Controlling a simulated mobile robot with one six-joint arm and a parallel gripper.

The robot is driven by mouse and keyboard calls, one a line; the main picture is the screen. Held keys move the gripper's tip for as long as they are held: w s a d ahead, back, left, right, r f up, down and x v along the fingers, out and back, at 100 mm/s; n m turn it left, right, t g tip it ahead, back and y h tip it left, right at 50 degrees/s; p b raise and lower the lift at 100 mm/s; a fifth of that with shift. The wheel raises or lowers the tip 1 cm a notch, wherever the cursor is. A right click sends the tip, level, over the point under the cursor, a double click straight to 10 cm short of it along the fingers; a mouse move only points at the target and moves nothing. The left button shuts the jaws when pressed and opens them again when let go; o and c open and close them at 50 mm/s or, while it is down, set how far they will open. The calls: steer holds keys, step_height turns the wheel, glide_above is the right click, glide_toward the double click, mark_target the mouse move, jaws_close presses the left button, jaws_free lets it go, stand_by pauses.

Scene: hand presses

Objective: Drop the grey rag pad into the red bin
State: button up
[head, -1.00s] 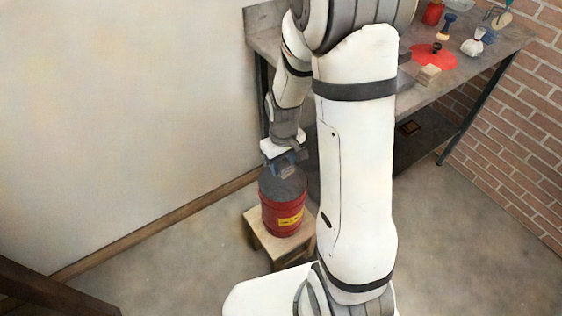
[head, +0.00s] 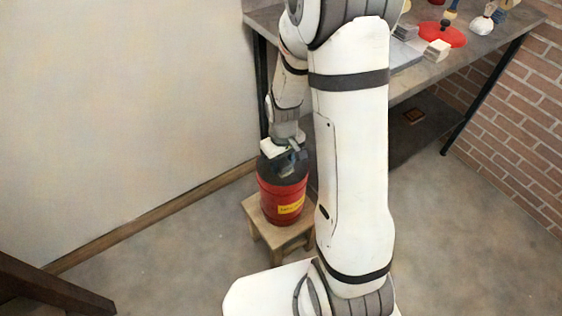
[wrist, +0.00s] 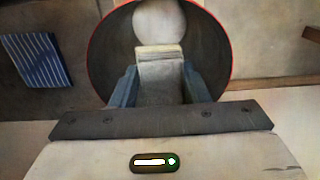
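The red bin (head: 283,201), with a yellow label and a dark open mouth, stands upright on a small wooden stool (head: 267,232) in the head view. In the wrist view the bin's dark inside (wrist: 108,48) and thin red rim surround my gripper's fingers. My gripper (wrist: 160,85) points down at the mouth, its blue-grey fingers on either side of a pale grey folded pad (wrist: 160,68), the grey rag pad. The fingers look closed against its sides. In the head view my gripper (head: 290,153) is at the bin's top, and the pad cannot be made out there.
A workbench (head: 400,82) stands behind my arm, with a red round piece (head: 443,36) and pale blocks (head: 437,50) on it. A wall is at the left. A blue striped cloth (wrist: 35,60) lies beside the bin in the wrist view. The floor at the right is clear.

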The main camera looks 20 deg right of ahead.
mark_target(282, 161)
steer(key=o, duration=0.5)
steer(key=shift+o, duration=0.2)
steer(key=shift+r, duration=0.15)
step_height(282, 161, up, 7)
steer(key=p, duration=0.5)
steer(key=shift+p, duration=0.35)
